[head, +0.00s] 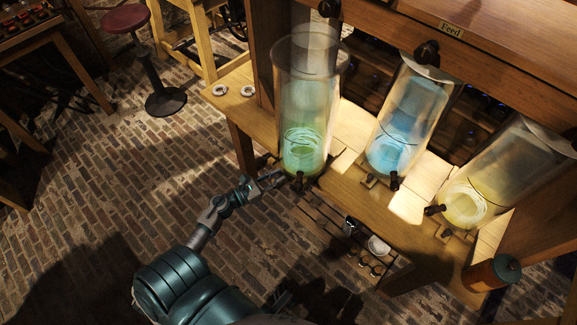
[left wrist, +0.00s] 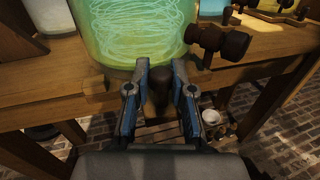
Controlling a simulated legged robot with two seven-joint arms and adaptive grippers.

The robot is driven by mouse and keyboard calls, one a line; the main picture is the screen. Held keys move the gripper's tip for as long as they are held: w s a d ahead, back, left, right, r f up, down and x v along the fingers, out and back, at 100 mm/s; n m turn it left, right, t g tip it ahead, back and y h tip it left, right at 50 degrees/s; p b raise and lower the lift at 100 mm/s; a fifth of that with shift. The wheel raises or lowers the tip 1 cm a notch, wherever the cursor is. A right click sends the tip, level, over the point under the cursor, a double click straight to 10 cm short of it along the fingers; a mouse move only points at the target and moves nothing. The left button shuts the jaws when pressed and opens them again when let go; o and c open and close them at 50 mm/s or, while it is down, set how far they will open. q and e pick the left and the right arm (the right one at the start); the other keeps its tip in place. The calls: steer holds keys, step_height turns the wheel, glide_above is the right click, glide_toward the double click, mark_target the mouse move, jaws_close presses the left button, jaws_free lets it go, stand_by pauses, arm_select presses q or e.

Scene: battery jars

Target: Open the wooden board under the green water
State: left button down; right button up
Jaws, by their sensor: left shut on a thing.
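The tall glass jar of green water (head: 303,140) stands at the left of the wooden bench, with a dark tap (head: 299,181) at its lower front. The tap also shows in the left wrist view (left wrist: 218,41), right of my fingers. My left gripper (head: 275,180) is at the bench's front edge under this jar. In the left wrist view my left gripper (left wrist: 160,88) is shut on a dark rounded knob (left wrist: 159,82) below the green jar. The wooden board itself is mostly hidden by the jar and fingers. My right gripper cannot be made out.
A blue jar (head: 398,125) and a yellow jar (head: 478,203) stand to the right, each with a tap. A low rack with a white cup (head: 378,246) is below the bench front. A red stool (head: 126,20) stands at the back left. The brick floor at left is clear.

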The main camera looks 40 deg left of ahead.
arm_select(q)
steer(key=shift+s+a+r, duration=0.1)
steer(key=shift+s+r, duration=0.1)
steer(key=shift+s, duration=0.55)
steer(key=shift+s+a+r, duration=0.1)
steer(key=shift+s+r, duration=0.05)
steer(key=shift+s, duration=0.55)
arm_select(e)
steer(key=shift+w+a+t, duration=0.3)
steer(key=shift+w+t, duration=0.1)
steer(key=shift+w, duration=0.45)
steer(key=shift+r, duration=0.1)
arm_select(q)
steer(key=c, duration=1)
jaws_free()
steer(key=shift+r, duration=0.1)
steer(key=shift+s+d, duration=0.1)
arm_select(e)
steer(key=shift+s, duration=0.1)
arm_select(q)
steer(key=shift+f, duration=0.25)
arm_select(e)
steer(key=shift+d, duration=0.1)
arm_select(q)
steer(key=v, duration=1.2)
